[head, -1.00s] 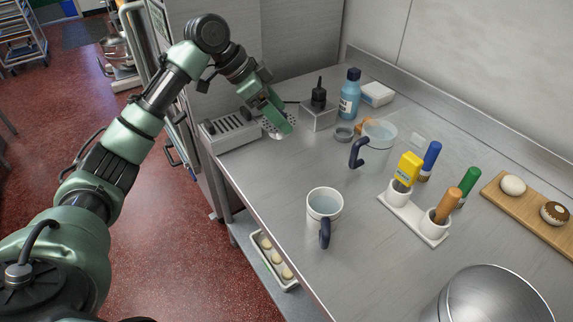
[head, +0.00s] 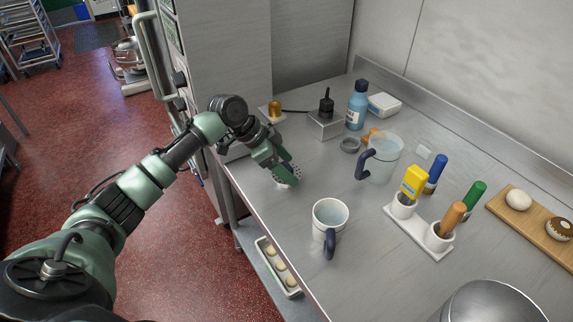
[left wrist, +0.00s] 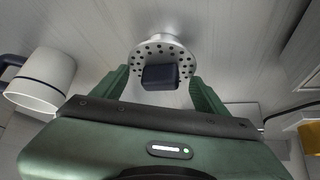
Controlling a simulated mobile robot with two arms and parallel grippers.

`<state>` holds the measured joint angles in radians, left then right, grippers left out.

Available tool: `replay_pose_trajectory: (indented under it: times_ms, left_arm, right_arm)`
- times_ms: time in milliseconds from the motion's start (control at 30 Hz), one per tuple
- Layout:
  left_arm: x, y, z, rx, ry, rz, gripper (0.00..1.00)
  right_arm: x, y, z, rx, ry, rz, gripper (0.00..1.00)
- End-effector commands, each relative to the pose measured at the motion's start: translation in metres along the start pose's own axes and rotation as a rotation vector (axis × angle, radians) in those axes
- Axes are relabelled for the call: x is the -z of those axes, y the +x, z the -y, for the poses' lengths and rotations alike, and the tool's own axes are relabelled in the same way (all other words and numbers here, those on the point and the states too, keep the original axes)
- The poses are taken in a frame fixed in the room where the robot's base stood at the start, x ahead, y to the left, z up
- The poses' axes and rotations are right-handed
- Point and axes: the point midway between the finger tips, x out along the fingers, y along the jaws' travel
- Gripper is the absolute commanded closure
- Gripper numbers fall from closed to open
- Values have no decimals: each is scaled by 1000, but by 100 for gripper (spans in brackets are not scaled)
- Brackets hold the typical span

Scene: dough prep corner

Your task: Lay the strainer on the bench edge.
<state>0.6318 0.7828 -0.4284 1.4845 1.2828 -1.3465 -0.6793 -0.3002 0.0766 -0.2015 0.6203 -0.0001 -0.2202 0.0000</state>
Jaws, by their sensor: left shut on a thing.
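The strainer (head: 283,183) is a pale metal disc with holes, mostly hidden by my left gripper (head: 287,172) in the head view. In the left wrist view the strainer's perforated rim (left wrist: 148,50) shows beyond the fingers, with a dark block-shaped grip (left wrist: 160,78) between them. My left gripper (left wrist: 160,88) is shut on the strainer. It holds it over or on the left part of the steel bench (head: 300,262), close to the front edge; I cannot tell if the strainer touches the top. My right gripper is not in view.
A white mug (head: 330,218) with a blue handle stands just right of the strainer. A clear jug (head: 383,160), a blue bottle (head: 357,104) and a grey box (head: 325,124) stand farther back. A white holder (head: 418,232) with coloured tools is to the right.

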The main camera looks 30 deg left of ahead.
Motion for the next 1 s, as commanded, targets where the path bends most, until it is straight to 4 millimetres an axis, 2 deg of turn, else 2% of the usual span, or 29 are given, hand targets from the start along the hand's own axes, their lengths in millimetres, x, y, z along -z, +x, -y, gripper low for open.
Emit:
replay_pose_trajectory:
  times_ms: [167, 200, 267, 667, 767, 1000]
  left_arm:
    - [-1, 1, 0, 0, 0, 0, 65]
    - [-1, 2, 0, 0, 0, 0, 21]
    - [-1, 1, 0, 0, 0, 0, 4]
    - [0, -4, 0, 1, 1, 0, 4]
    - [0, -16, 1, 4, 2, -2, 4]
    - [-1, -67, 1, 4, 2, 0, 4]
  right_arm:
    - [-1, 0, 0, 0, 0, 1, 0]
    - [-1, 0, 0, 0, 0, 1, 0]
    - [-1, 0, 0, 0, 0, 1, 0]
    - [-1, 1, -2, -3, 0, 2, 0]
    - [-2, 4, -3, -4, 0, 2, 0]
    - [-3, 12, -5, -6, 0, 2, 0]
